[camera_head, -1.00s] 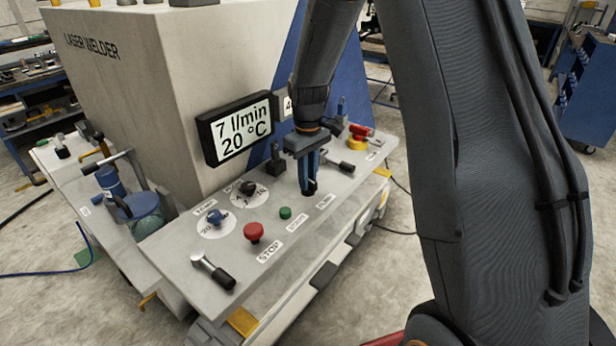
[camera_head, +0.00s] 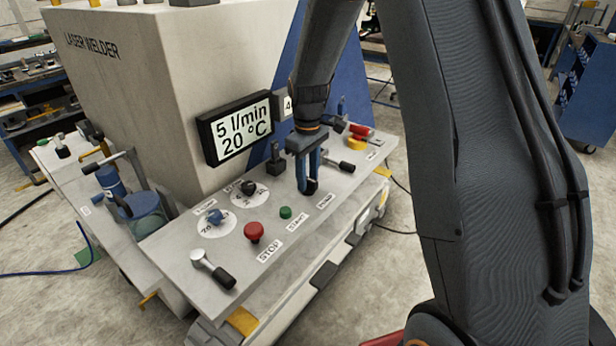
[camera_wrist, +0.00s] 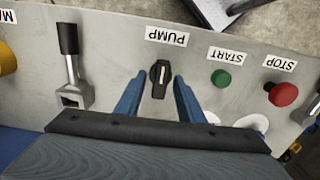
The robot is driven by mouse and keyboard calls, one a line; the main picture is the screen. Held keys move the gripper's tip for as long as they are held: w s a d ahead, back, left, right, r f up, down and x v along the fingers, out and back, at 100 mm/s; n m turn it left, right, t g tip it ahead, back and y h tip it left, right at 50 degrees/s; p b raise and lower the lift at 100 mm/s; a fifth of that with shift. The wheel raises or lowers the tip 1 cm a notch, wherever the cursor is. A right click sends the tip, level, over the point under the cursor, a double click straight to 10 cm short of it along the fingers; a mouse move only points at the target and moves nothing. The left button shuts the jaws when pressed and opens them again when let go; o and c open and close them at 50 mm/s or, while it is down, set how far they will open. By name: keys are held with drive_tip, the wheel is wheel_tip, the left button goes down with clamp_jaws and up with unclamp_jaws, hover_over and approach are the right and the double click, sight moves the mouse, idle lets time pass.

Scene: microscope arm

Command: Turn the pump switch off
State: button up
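The pump switch (camera_wrist: 160,79) is a small black rotary knob with a pale mark, beside the upside-down PUMP label (camera_wrist: 166,37) in the wrist view. Its grip lies nearly vertical in that picture. My gripper (camera_wrist: 159,86) is open, with one blue finger on each side of the knob and a visible gap on both sides. In the head view my gripper (camera_head: 308,187) points down over the panel beside the PUMP label (camera_head: 325,201). The switch is hidden or too dark to make out there. The display (camera_head: 235,128) reads 5 l/min and 20 °C.
A green START button (camera_wrist: 221,77) and a red STOP button (camera_wrist: 284,94) are beside the switch. A lever with a black handle (camera_wrist: 69,62) stands on its other side. Two dials (camera_head: 217,219) and another lever (camera_head: 214,268) are farther left on the panel.

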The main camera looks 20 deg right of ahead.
sight(308, 179)
drive_tip(key=shift+r, duration=0.1)
wheel_tip(308, 179, up, 8)
drive_tip(key=shift+f+b, duration=0.2)
drive_tip(key=shift+b, duration=0.9)
drive_tip(key=s+f+m, duration=0.2)
drive_tip(key=s+m, duration=0.1)
drive_tip(key=s, duration=0.8)
drive_tip(key=s+f+m+t, duration=0.1)
drive_tip(key=s+m, duration=0.3)
drive_tip(key=s, duration=0.7)
drive_tip(key=shift+s+f+m, duration=0.15)
drive_tip(key=shift+f+m, duration=0.15)
drive_tip(key=shift+f, duration=0.25)
